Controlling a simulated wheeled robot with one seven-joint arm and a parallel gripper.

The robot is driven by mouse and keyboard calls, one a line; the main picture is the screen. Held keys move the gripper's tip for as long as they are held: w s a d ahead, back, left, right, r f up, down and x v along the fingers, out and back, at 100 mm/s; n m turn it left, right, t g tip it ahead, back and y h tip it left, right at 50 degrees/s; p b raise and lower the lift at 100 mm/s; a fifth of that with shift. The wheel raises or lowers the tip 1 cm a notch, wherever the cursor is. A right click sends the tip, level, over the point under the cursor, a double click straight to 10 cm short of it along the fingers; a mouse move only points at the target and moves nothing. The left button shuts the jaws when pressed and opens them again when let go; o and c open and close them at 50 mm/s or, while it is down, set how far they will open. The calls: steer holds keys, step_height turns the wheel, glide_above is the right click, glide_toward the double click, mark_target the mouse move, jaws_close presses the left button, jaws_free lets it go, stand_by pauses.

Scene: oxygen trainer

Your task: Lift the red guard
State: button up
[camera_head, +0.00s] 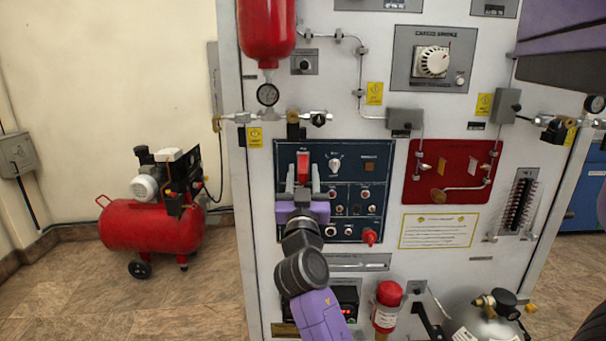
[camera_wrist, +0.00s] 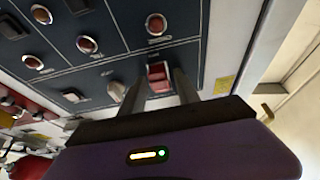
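The red guard (camera_head: 303,160) is a small upright red cover at the upper left of the dark blue switch panel (camera_head: 350,170). My gripper (camera_head: 303,178) is in front of the panel with its fingers pointing at it, one to each side of the guard's lower part. In the wrist view the guard (camera_wrist: 158,72) shows between the two fingertips (camera_wrist: 160,84), with a narrow gap at each side. The fingers look open and not closed on it. Whether a fingertip touches the guard or panel cannot be told.
A white knob (camera_head: 335,163) sits right of the guard, with several round buttons below. A red knob (camera_head: 369,236) is at the panel's lower right. A gauge (camera_head: 267,94) and pipe fittings are above. A red compressor (camera_head: 152,222) stands on the floor at left.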

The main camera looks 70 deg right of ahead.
steer(key=shift+c, duration=0.2)
jaws_close()
stand_by(1.1)
